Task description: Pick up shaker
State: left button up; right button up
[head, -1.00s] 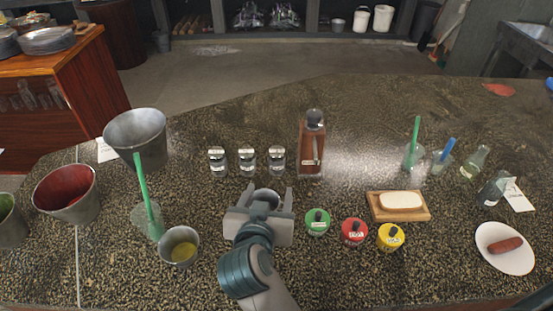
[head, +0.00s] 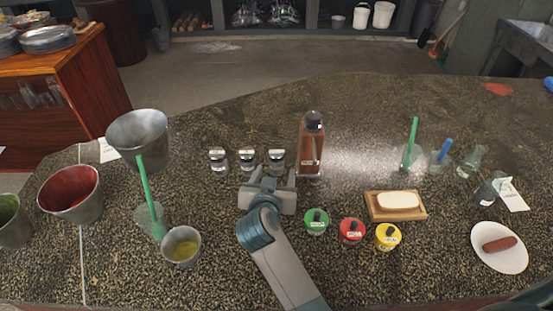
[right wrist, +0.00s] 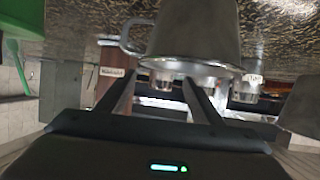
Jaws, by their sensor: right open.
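Three small silvery shakers stand in a row mid-counter in the head view: a left one (head: 218,160), a middle one (head: 247,161) and a right one (head: 277,160). My right gripper (head: 274,177) is open and empty, its fingers pointing at the right shaker from the near side. In the right wrist view, which looks upside down, the open fingers (right wrist: 160,92) point toward a large grey metal vessel with a handle (right wrist: 195,35). I cannot tell for sure which thing that is. My left gripper is out of view.
A brown bottle (head: 311,146) stands just right of the right shaker. Green (head: 316,222), red (head: 351,231) and yellow (head: 387,237) jars stand right of my arm. A metal cup (head: 181,246) is to its left. The counter behind the shakers is clear.

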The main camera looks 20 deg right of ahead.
aim_at(275, 164)
jog(key=shift+x, duration=0.75)
jog(key=shift+w+d+p, duration=0.1)
jog(key=shift+w+p, duration=0.2)
jog(key=p+x, duration=0.1)
jog(key=x, duration=0.2)
jog(key=shift+w, duration=0.5)
jog(key=shift+w+d+f, duration=0.15)
jog(key=shift+w+f, duration=0.05)
jog(key=shift+w, duration=0.15)
jog(key=c, duration=1)
